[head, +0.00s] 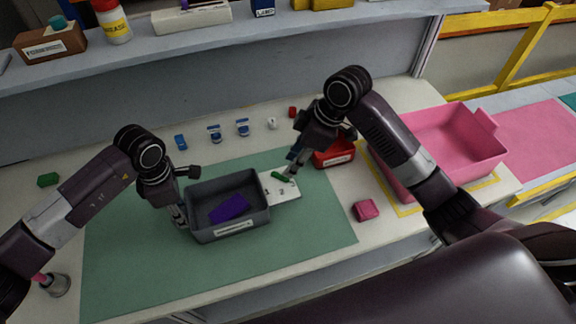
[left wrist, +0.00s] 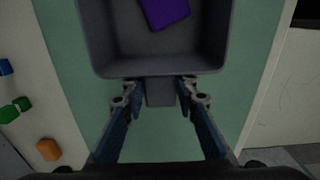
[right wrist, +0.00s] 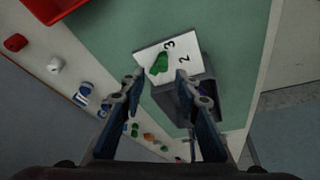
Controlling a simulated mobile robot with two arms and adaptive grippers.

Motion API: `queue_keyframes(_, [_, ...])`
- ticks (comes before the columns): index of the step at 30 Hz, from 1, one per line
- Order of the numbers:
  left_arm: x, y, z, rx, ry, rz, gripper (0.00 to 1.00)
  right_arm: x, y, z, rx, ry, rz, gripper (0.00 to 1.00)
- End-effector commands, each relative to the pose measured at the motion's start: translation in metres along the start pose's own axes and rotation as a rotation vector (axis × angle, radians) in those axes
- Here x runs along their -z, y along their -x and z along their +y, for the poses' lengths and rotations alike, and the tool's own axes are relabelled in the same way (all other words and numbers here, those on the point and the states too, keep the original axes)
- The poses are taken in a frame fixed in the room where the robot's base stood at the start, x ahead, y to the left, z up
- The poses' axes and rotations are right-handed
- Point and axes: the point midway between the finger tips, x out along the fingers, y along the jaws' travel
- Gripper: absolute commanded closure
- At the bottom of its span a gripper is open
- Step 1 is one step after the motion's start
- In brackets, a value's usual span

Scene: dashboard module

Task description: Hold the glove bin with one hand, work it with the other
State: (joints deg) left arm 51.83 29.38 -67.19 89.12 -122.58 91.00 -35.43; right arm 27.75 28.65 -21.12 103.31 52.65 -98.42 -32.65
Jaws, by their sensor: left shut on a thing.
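The grey glove bin (head: 229,234) sits on the green mat (head: 130,260), with a purple item (head: 229,207) inside. A white plate (head: 285,188) with printed numbers adjoins its right side and carries a green piece (head: 282,176). My left gripper (head: 182,217) is shut on the tab (left wrist: 160,92) at the bin's left end, one finger on each side. My right gripper (head: 292,165) is above the plate, its fingers apart and nothing between them. In the right wrist view the green piece (right wrist: 159,64) shows just beyond the fingertips; contact cannot be told.
A pink tray (head: 455,145) stands at the right, and a red bin (head: 333,155) is close behind my right gripper. A pink block (head: 366,210) lies right of the mat. Several small blue and white items line the back. The front of the mat is clear.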

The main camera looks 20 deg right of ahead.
Motion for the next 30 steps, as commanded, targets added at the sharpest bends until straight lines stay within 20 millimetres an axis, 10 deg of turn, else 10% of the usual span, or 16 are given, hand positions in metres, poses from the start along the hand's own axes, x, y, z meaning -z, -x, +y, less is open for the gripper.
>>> queue_keyframes(17, [0.000, 0.000, 0.000, -0.001, 0.001, 0.000, 1.00, 0.000, -0.031, 0.001, -0.002, 0.000, 0.001, 0.71])
queue_keyframes(25, [0.000, 0.000, 0.000, 0.000, 0.000, 0.000, 1.00, 0.000, -0.030, 0.001, -0.003, -0.001, 0.000, 0.99])
queue_keyframes(30, [0.000, 0.000, 0.000, 0.001, -0.001, 0.001, 1.00, 0.000, -0.030, 0.002, -0.005, -0.002, 0.000, 1.00])
